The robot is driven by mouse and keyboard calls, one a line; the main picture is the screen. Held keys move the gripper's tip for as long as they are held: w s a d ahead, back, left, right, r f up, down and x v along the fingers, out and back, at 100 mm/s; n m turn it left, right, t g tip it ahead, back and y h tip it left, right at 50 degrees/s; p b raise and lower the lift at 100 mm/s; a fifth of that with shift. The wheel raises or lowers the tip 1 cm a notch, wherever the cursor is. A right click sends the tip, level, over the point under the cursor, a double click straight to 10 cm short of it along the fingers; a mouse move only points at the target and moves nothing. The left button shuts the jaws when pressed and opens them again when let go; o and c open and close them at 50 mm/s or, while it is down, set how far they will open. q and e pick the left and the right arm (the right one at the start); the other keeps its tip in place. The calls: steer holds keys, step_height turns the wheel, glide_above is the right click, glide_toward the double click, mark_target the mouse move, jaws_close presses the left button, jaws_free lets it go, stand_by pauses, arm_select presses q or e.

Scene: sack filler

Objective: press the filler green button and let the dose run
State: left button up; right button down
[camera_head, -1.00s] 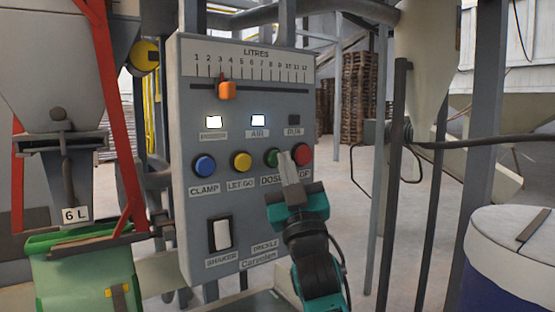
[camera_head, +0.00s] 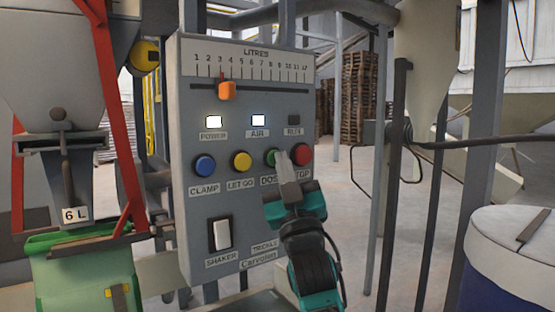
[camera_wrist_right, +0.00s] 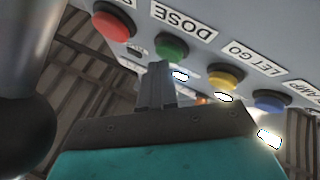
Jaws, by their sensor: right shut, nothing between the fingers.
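The green DOSE button (camera_head: 271,157) is on the grey control panel (camera_head: 200,260), between the yellow LET GO button (camera_head: 241,161) and the red STOP button (camera_head: 302,154). My right gripper (camera_head: 283,158) is shut and empty, its tips overlapping the green button's right edge in the head view. In the right wrist view the green button (camera_wrist_right: 171,46) shows just beyond the fingertips (camera_wrist_right: 159,66); I cannot tell whether they touch. POWER (camera_head: 214,122) and AIR (camera_head: 258,120) lamps are lit; the RUN lamp (camera_head: 293,120) is dark. My left gripper is not in view.
A blue CLAMP button (camera_head: 204,166) and white shaker switch (camera_head: 221,235) are on the panel. The orange slider (camera_head: 227,90) sits near 3 to 4 on the litre scale. A green sack (camera_head: 85,275) hangs below the spout at left. A blue drum (camera_head: 510,285) stands at right.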

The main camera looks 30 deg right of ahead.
stand_by(0.3)
steer(key=shift+s+p, duration=0.3)
steer(key=shift+s, duration=0.6)
steer(key=shift+s, duration=0.1)
steer(key=s, duration=0.2)
steer(key=s+p, duration=0.1)
steer(key=s, duration=0.2)
steer(key=shift+s+d, duration=0.3)
steer(key=shift+s, duration=0.1)
